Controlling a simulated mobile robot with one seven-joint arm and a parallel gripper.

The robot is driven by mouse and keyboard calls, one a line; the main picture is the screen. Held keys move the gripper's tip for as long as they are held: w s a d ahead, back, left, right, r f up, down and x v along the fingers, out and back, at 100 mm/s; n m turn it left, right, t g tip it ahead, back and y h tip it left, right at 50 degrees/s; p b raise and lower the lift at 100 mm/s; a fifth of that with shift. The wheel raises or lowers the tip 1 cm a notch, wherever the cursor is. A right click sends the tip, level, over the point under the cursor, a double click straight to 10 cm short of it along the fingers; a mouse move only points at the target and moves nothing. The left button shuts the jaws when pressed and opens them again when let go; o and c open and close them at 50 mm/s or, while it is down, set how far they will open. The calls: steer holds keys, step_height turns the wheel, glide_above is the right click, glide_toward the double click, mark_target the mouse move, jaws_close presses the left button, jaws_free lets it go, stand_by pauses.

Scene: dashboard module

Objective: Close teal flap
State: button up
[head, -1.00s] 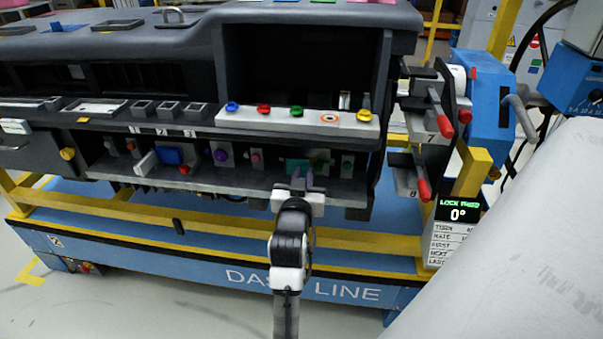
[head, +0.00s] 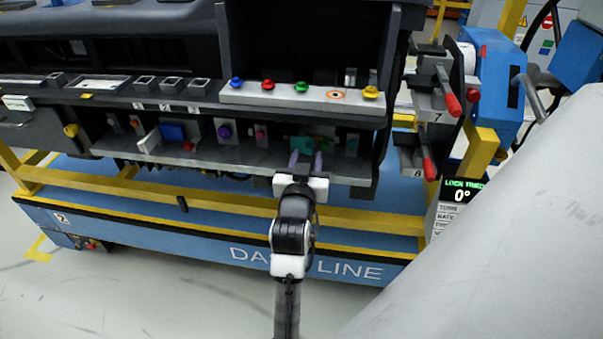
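The teal flap (head: 302,143) is a small teal piece on the lower shelf of the dashboard module, right of its middle. My gripper (head: 305,160) is just in front of and below it, with two purple-grey fingers pointing up at it. The fingers stand apart with a gap between them, and nothing shows between them. The fingertips are close to the flap's lower edge; I cannot tell whether they touch it. The flap's hinge and exact angle are too small to make out.
A purple knob (head: 224,132) and a blue block (head: 172,132) sit left on the same shelf. A ledge with coloured buttons (head: 301,94) overhangs above. Red-handled levers (head: 452,104) stand at the right. A yellow rail (head: 230,208) runs below.

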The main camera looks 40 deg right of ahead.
steer(key=p+v, duration=0.5)
steer(key=v, duration=0.6)
steer(key=shift+s+a, duration=0.2)
